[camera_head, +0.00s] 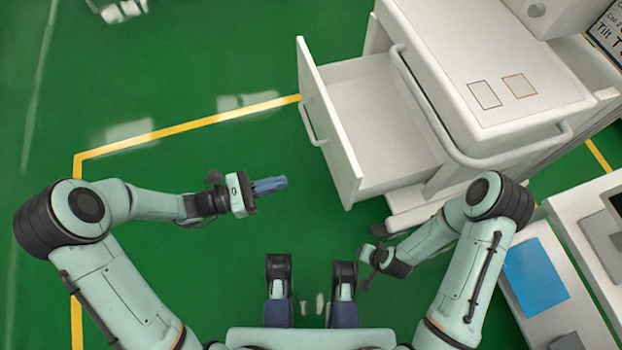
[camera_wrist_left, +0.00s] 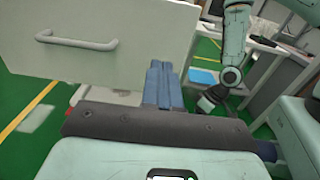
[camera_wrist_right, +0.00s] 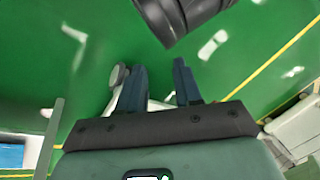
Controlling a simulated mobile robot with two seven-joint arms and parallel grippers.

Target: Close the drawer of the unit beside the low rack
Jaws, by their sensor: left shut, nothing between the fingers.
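The white unit (camera_head: 520,68) stands at the upper right in the head view with its drawer (camera_head: 385,120) pulled out to the left, empty inside. The drawer's front panel and bar handle (camera_head: 309,122) face left; the handle also shows in the left wrist view (camera_wrist_left: 77,42). My left gripper (camera_head: 284,182) is shut and empty, its fingers pointing right, left of the drawer front's near end. In the left wrist view its fingers (camera_wrist_left: 163,84) overlap the panel's right edge; contact cannot be told. My right gripper (camera_wrist_right: 158,85) is open and empty, low beside the unit. I cannot clearly identify the low rack.
A white surface with a blue panel (camera_head: 535,276) stands at the lower right. A white rail (camera_head: 432,115) runs around the unit's top. Green floor (camera_head: 200,70) with yellow lines (camera_head: 190,126) lies clear to the left of the drawer.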

